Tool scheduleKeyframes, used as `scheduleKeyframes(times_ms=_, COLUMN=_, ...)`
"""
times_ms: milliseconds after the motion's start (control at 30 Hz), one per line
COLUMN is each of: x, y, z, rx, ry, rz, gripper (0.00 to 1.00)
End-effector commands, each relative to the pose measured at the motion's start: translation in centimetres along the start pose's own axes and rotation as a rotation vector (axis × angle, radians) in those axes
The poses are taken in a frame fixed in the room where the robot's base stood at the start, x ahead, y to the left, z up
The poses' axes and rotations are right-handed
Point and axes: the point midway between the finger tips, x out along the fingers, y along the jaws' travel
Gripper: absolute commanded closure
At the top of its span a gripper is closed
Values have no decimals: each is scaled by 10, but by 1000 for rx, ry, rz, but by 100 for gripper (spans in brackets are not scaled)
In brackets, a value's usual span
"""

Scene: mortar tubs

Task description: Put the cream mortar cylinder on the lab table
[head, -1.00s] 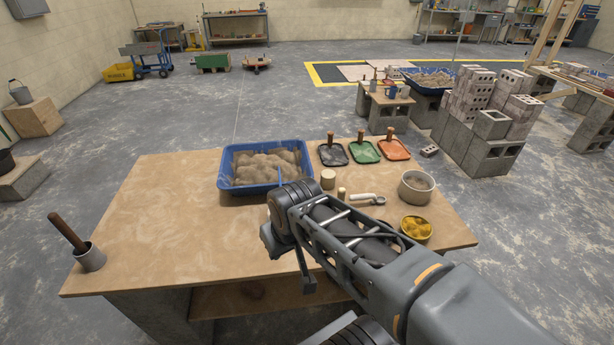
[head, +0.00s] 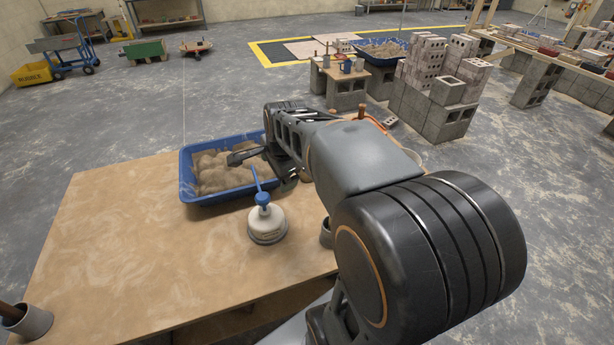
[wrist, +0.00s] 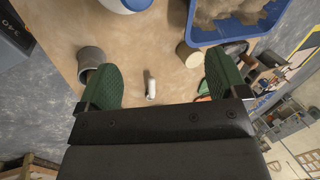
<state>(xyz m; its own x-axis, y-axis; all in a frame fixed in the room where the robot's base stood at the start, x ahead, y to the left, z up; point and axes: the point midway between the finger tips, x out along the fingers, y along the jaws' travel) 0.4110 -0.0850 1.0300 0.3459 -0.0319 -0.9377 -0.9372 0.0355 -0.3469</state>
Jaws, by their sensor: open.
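A short cream cylinder (wrist: 188,53) stands on the wooden table (wrist: 140,40) beside the blue tub in the wrist view. It appears to be the cream mortar cylinder. A smaller, paler cylinder (wrist: 151,85) shows on the table between my fingers. The cream cylinder is just inside the right finger in the picture, apparently not touched. In the head view my arm hides both cylinders and most of my gripper. The table (head: 130,230) shows there at left.
A blue tub of mortar (head: 187,190) stands at the table's back. A grey cup (wrist: 91,60) is near the left finger. Another grey cup (head: 32,322) is at lower left.

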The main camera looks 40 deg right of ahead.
Motion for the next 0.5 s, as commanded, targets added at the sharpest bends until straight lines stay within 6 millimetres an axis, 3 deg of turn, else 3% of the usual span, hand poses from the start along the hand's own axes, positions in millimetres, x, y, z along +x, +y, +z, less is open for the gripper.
scheduleKeyframes(times_ms=33, x=16, y=-9, z=-19, rx=203, ry=9, rz=0, gripper=8)
scheduleKeyframes(times_ms=200, x=47, y=-34, z=-73, rx=846, ry=23, rz=-24, gripper=8)
scheduleKeyframes(times_ms=400, x=74, y=-49, z=-122, rx=1395, ry=25, rz=-53, gripper=8)
scheduleKeyframes(times_ms=500, x=83, y=-52, z=-139, rx=1572, ry=24, rz=-65, gripper=8)
